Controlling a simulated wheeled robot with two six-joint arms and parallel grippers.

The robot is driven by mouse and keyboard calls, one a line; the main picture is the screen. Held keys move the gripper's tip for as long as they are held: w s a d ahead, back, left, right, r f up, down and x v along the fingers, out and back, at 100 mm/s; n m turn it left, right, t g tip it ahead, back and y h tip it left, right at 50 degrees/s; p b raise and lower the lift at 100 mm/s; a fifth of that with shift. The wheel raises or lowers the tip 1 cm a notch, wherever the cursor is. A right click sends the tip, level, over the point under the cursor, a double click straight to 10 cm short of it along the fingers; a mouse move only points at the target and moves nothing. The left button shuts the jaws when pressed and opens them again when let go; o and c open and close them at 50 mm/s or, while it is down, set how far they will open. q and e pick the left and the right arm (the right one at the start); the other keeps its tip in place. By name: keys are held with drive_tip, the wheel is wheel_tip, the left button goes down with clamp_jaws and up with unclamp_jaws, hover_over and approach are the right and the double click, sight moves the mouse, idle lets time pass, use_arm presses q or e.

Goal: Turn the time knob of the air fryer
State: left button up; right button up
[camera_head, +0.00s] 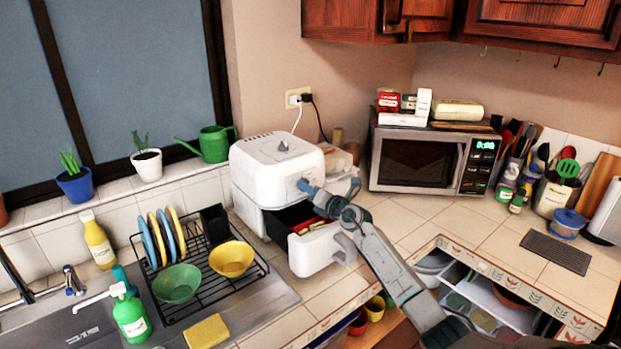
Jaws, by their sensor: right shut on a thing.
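The air fryer (262,160) is white and stands on the counter left of the microwave. Its drawer (312,252) is pulled out at the front, with food in its dark basket. My right gripper (304,185) reaches in from the lower right, its fingertips at the upper front face of the air fryer. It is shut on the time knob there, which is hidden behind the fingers. How far the knob is turned cannot be seen. My right arm passes in front of the drawer's right side. My left gripper is not in view.
A microwave (418,163) stands to the right, with packages on top. A dish rack (205,285) with plates and bowls (232,258) stands left of the air fryer, by the sink. The counter before the microwave is clear.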

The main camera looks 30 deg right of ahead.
drive_tip(key=shift+m+p, duration=4.1)
drive_tip(key=shift+m, duration=1)
drive_tip(key=o, duration=1)
